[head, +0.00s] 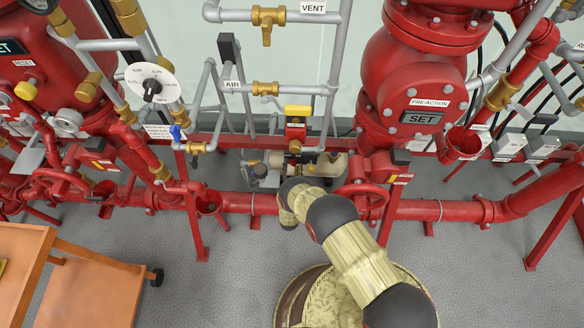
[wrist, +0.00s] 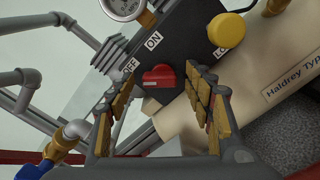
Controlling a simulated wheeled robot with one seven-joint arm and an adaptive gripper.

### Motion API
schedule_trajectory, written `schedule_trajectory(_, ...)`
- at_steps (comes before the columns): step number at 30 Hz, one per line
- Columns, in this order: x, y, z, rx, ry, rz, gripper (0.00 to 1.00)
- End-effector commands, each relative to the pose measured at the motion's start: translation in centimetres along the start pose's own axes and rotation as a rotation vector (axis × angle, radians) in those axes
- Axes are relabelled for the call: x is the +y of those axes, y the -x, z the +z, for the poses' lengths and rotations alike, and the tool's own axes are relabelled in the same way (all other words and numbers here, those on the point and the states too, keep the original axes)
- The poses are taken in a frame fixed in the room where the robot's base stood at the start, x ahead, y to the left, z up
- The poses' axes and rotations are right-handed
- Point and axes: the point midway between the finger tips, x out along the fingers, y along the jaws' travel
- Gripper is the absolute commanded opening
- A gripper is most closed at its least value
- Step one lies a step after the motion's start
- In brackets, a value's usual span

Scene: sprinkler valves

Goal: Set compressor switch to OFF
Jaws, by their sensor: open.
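The compressor switch (wrist: 158,76) is a small red knob on a dark control box (wrist: 185,50) in the wrist view. The box carries an ON label (wrist: 153,42) above the knob and an OFF label (wrist: 130,66) to its upper left. I cannot tell which label the knob points at. My gripper (wrist: 148,80) is open, its gold-padded fingers left and right of the knob; contact is not clear. In the head view the beige compressor (head: 327,166) sits low behind the red pipe, and my arm hides part of it. The gripper is not clear there.
A yellow knob (wrist: 228,31) and a gauge (wrist: 122,7) are close to the switch. A red horizontal pipe (head: 235,203) runs in front of the compressor, with a red handwheel (head: 362,199) to the right. An orange cart (head: 90,290) stands at lower left.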

Motion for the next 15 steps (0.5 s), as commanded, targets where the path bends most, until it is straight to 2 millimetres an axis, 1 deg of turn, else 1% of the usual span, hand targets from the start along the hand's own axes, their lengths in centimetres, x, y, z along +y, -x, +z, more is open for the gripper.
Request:
schedule_trajectory(4, 0.0, 0.1, 0.0, 0.000, 0.000, 0.000, 0.52)
schedule_trajectory(8, 0.0, 1.3, -0.1, 0.001, 0.000, 0.000, 0.52)
schedule_trajectory(11, 0.1, 2.9, -0.1, 0.003, 0.001, 0.001, 0.52)
schedule_trajectory(15, 0.1, 5.9, -0.2, 0.004, 0.002, 0.001, 0.52)
